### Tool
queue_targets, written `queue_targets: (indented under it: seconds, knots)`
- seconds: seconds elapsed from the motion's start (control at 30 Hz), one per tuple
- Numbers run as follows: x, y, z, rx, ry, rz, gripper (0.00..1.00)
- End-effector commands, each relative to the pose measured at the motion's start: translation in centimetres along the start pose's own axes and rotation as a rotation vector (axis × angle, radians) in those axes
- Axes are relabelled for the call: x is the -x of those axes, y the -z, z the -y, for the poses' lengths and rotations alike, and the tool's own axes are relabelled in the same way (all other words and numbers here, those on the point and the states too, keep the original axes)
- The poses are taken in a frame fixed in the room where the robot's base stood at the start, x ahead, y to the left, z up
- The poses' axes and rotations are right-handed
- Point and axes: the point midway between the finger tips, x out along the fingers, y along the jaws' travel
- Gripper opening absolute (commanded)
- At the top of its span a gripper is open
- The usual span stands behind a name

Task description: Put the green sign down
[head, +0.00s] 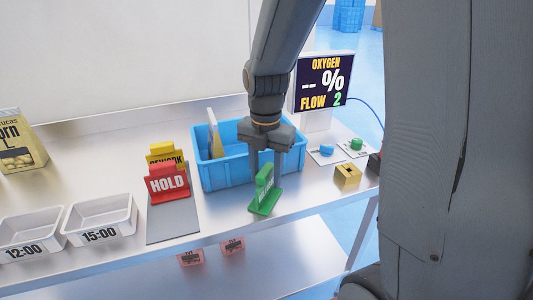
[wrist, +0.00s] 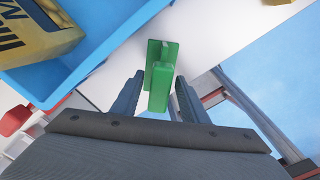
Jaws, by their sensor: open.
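The green sign (head: 265,189) stands upright on the metal table near its front edge, just in front of the blue bin. Its face is turned at an angle in the head view and its lettering is too small to read. My gripper (head: 266,170) is open above and around the sign's upper part. In the wrist view the green sign (wrist: 161,80) lies between the two fingers of my gripper (wrist: 157,92), with a gap showing on each side.
A red HOLD sign (head: 168,183) and yellow REWORK sign (head: 165,152) stand on a grey mat (head: 172,228) at left. White trays (head: 100,218), a brass block (head: 347,175) and an oxygen display (head: 323,82) are nearby.

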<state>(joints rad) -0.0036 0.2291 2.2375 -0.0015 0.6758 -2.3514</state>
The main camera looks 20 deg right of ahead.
Motion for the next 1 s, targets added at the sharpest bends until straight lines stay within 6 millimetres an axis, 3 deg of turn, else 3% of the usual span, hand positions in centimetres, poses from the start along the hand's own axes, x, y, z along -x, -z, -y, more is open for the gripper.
queue_targets:
  seconds: [0.2, 0.4, 0.6, 1.0]
  knots:
    - [4.7, -0.1, -0.1, 0.000, -0.005, 0.005, 0.40]
    - [7.9, -0.1, -0.1, 0.000, -0.003, 0.003, 0.40]
    - [9.2, -0.1, 0.0, 0.000, -0.001, 0.001, 0.40]
    - [9.3, 0.0, 0.0, 0.000, 0.000, 0.000, 0.40]
